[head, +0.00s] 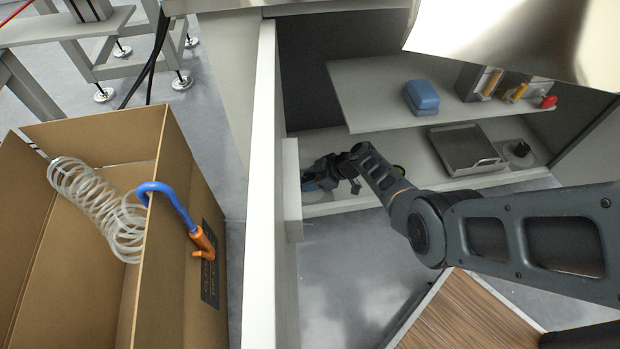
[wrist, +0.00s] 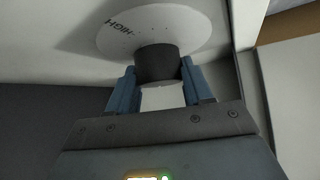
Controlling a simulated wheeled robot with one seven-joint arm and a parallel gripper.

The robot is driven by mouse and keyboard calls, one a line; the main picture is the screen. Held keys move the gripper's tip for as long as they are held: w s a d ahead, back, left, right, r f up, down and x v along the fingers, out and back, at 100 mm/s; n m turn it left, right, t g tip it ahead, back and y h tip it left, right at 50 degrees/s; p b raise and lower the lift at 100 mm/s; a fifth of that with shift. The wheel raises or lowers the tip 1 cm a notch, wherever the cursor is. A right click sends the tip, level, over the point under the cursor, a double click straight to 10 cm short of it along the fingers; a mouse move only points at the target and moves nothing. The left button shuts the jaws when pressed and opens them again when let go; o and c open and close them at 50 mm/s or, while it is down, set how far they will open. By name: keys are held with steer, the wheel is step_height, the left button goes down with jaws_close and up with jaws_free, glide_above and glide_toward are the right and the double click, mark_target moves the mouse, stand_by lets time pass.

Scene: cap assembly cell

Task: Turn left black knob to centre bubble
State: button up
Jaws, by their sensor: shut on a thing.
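The left black knob (wrist: 157,62) sits on a round white dial plate (wrist: 190,28) marked "HIGH" in the wrist view. My gripper (wrist: 160,84) has a blue finger on each side of the knob and is shut on it. In the head view my gripper (head: 322,177) is low inside the cabinet at its left end, and the knob there is hidden behind it. A second black knob (head: 519,148) stands on a pale dial at the right end of the lower shelf. A small yellow-green thing (head: 399,169) shows behind my arm; I cannot tell whether it holds the bubble.
A grey metal tray (head: 493,163) lies between the knobs. The upper shelf (head: 375,95) above holds a blue case (head: 421,97) and several tools. The cabinet's left wall (head: 262,200) stands close to my gripper. A cardboard box (head: 165,270) with a coiled hose stands outside, left.

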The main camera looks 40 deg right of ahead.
steer(key=o, duration=1)
steer(key=shift+o, duration=0.2)
steer(key=p+v, duration=0.4)
steer(key=v, duration=0.3)
steer(key=shift+w, duration=0.1)
steer(key=shift+s+d+r, duration=0.1)
steer(key=shift+s+r, duration=0.1)
steer(key=shift+s, duration=0.15)
